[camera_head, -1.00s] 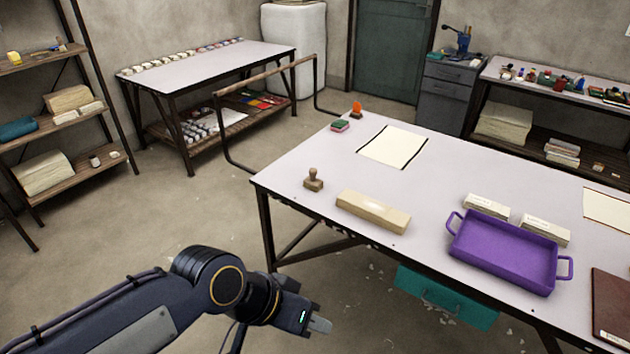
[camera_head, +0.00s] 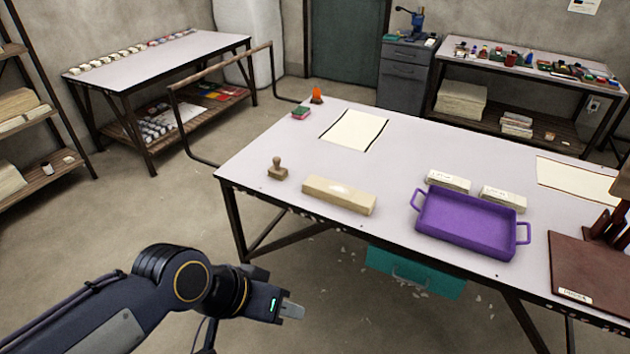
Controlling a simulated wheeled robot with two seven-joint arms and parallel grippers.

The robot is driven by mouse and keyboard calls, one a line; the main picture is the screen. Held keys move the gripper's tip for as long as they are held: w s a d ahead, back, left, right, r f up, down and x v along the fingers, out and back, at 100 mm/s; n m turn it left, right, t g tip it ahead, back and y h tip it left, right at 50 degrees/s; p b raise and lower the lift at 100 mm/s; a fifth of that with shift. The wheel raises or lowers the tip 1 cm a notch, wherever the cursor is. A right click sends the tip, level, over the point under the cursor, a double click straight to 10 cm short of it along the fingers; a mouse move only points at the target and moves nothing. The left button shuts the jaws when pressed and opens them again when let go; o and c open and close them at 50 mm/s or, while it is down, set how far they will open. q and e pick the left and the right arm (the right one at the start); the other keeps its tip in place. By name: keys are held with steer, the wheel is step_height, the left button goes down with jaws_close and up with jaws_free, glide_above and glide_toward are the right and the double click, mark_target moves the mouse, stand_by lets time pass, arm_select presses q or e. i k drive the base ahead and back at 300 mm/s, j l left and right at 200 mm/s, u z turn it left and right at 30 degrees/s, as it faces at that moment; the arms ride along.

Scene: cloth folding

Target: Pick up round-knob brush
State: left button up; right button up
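A small wooden piece with a round knob on top (camera_head: 278,168) stands upright near the left front edge of the large table. It looks like the round-knob brush, but its underside is hidden. My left gripper (camera_head: 292,311) is low in front of the table, well apart from the wooden piece, and nothing shows in it. Its grey fingers overlap from this side, so their opening cannot be told. My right gripper is out of view.
On the table (camera_head: 395,165) are a pale wooden block (camera_head: 338,194), a purple tray (camera_head: 466,222), two white blocks, a paper sheet (camera_head: 353,130), a green block (camera_head: 301,112) and a small orange-topped item (camera_head: 317,96). A teal drawer (camera_head: 415,272) hangs below the front edge.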

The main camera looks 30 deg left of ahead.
mark_target(276, 171)
steer(key=i+j+u, duration=0.15)
steer(key=i+j, duration=1.35)
